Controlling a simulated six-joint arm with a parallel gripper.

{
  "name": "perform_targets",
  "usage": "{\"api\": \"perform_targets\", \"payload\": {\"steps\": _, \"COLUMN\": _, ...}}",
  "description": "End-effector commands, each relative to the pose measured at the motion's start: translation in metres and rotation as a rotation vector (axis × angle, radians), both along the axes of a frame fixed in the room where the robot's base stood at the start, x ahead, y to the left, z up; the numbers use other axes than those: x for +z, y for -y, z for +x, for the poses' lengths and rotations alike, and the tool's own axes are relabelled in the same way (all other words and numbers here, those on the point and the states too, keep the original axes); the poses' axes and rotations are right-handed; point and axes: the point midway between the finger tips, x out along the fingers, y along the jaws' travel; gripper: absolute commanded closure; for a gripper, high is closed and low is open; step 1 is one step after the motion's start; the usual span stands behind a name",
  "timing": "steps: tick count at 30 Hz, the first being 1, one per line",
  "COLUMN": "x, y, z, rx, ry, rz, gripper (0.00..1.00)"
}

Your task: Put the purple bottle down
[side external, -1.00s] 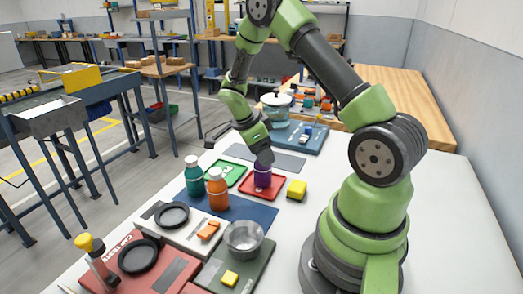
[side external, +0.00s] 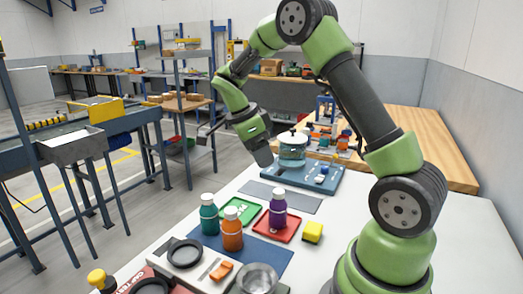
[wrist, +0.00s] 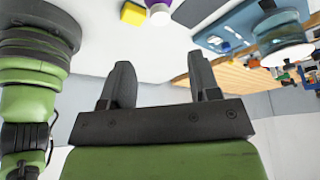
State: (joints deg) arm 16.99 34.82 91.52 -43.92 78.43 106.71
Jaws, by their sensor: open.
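The purple bottle (side external: 278,208) stands upright on the red tray (side external: 290,234), with its white cap on top. Its cap end also shows at the top edge of the wrist view (wrist: 159,12). My gripper (side external: 266,163) is above and behind the bottle in the side view, clear of it. In the wrist view its two fingers (wrist: 160,82) are apart with nothing between them.
A teal bottle (side external: 209,218) and an orange bottle (side external: 232,236) stand left of the red tray, near a green tray (side external: 246,210). A yellow block (side external: 313,232) lies to the right. A lidded glass pot (side external: 292,150) stands on a blue board behind.

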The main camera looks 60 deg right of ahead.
Motion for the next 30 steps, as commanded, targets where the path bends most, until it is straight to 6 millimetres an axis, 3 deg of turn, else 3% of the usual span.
{"api": "perform_targets", "payload": {"steps": 5, "x": 0.027, "y": -0.02, "z": -0.004, "rx": 0.17, "ry": 0.042, "rz": 0.066, "gripper": 0.44}}
{"api": "perform_targets", "payload": {"steps": 12, "x": 0.086, "y": -0.086, "z": -0.042, "rx": 0.822, "ry": 0.199, "rz": 0.209, "gripper": 0.44}}
{"api": "perform_targets", "payload": {"steps": 16, "x": 0.107, "y": -0.119, "z": -0.072, "rx": 1.214, "ry": 0.297, "rz": 0.206, "gripper": 0.44}}
{"api": "perform_targets", "payload": {"steps": 21, "x": 0.118, "y": -0.152, "z": -0.11, "rx": 1.672, "ry": 0.405, "rz": 0.107, "gripper": 0.44}}
{"api": "perform_targets", "payload": {"steps": 24, "x": 0.118, "y": -0.164, "z": -0.127, "rx": 1.86, "ry": 0.445, "rz": 0.032, "gripper": 0.44}}
{"api": "perform_targets", "payload": {"steps": 30, "x": 0.117, "y": -0.173, "z": -0.14, "rx": 2.035, "ry": 0.475, "rz": -0.061, "gripper": 0.44}}
